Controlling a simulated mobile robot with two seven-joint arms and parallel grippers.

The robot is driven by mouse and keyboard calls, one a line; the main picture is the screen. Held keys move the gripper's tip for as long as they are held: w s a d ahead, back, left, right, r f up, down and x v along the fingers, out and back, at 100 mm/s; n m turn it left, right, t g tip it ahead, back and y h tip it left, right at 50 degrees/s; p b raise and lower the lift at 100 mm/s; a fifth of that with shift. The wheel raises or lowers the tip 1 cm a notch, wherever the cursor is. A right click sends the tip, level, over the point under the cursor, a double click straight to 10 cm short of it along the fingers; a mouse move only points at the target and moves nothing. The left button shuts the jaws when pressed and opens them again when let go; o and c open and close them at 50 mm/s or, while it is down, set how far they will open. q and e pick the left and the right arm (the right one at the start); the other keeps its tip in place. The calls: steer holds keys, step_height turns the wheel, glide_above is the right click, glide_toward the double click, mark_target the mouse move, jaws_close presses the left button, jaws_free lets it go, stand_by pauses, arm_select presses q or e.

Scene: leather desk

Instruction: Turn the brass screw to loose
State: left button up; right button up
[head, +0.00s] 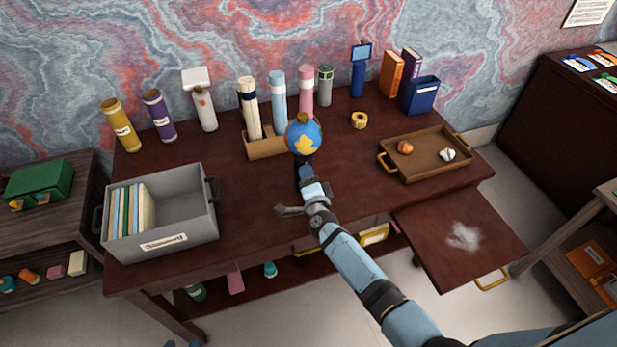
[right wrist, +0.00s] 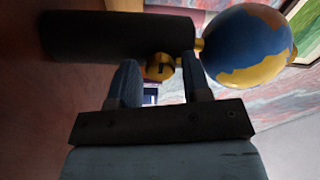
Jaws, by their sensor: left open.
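A blue and yellow globe (head: 304,140) stands on the desk; it also fills the upper right of the right wrist view (right wrist: 245,45). It joins a thick dark post (right wrist: 110,36) through a short brass neck. The brass screw (right wrist: 160,67), with a dark slot, sits on the side of that post. My right gripper (right wrist: 162,80) is open, one blue finger on each side of the screw, with gaps visible. In the head view my right gripper (head: 306,172) is just below the globe and hides most of its stand.
A grey bin (head: 190,220) with folders stands on the left of the desk. A brown tray (head: 430,165) and a tape roll (head: 359,120) lie right. An open drawer (head: 440,245) juts out front right.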

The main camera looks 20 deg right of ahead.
steer(key=shift+o, duration=0.5)
steer(key=shift+s, duration=0.1)
steer(key=s+p, duration=0.4)
steer(key=s, duration=0.9)
steer(key=shift+s+a, duration=0.3)
steer(key=shift+a, duration=0.15)
